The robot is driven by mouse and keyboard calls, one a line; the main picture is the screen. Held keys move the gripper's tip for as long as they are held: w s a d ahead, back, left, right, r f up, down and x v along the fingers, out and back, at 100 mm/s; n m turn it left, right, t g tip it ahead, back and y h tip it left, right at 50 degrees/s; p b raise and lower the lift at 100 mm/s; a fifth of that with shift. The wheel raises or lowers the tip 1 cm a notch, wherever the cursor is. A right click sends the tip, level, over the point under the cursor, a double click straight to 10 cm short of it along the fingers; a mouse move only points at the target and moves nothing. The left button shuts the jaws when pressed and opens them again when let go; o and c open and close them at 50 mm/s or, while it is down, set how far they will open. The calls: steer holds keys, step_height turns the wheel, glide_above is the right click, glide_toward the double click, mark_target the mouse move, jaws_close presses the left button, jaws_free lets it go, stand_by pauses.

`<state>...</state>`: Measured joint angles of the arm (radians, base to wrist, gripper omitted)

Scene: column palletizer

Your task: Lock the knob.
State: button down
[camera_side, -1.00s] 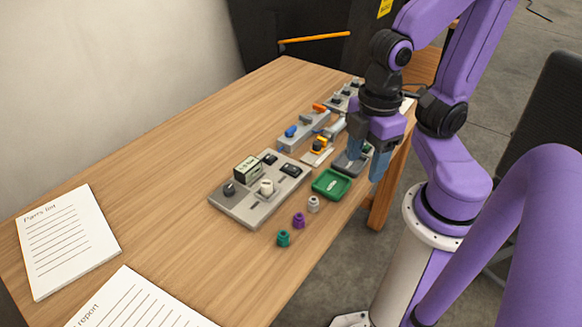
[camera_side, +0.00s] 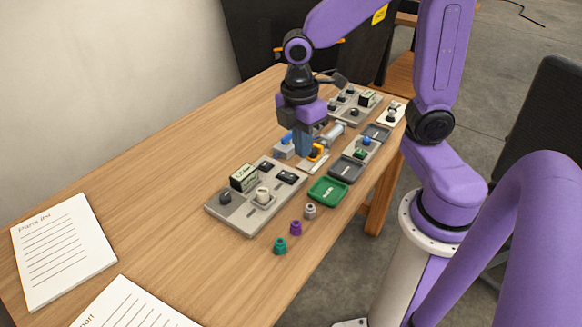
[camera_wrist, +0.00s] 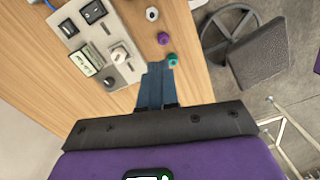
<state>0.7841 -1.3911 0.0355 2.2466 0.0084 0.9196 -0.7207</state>
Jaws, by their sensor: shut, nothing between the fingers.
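A grey panel (camera_side: 240,218) lies on the table and carries a dark round knob (camera_side: 225,198) at its left end and a white knob (camera_side: 263,195) on a pale square base. Both knobs also show in the wrist view, the dark one (camera_wrist: 109,82) and the white one (camera_wrist: 118,54). I cannot tell from the markings whether either is locked. My gripper (camera_side: 303,152) points down, its blue fingers shut and empty, beyond the panel's far right end in the side view. In the wrist view the fingertips (camera_wrist: 158,68) appear beside the panel's edge.
The panel also holds a display box (camera_side: 244,177) and black switches (camera_side: 286,178). Green (camera_side: 280,245), purple (camera_side: 296,228) and grey (camera_side: 310,211) caps stand beside it, near a green tray (camera_side: 328,190). More fixtures lie behind.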

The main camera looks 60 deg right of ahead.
steer(key=w+d+f+n, duration=0.1)
steer(key=w+d+f, duration=0.1)
steer(key=w+d, duration=0.35)
steer(key=n+g, duration=0.1)
steer(key=n, duration=0.1)
glide_above(292, 176)
steer(key=w, duration=0.3)
steer(key=f, duration=0.3)
steer(key=shift+s, duration=0.25)
steer(key=f, duration=0.4)
steer(key=s+f, duration=0.1)
steer(key=f, duration=0.4)
steer(key=s+f, duration=0.1)
steer(key=f, duration=0.3)
steer(key=shift+s+f, duration=0.1)
steer(key=shift+f, duration=0.3)
steer(key=shift+s+f, duration=0.1)
steer(key=shift+f, duration=0.15)
steer(key=shift+w+r, duration=0.25)
steer(key=shift+w, duration=0.5)
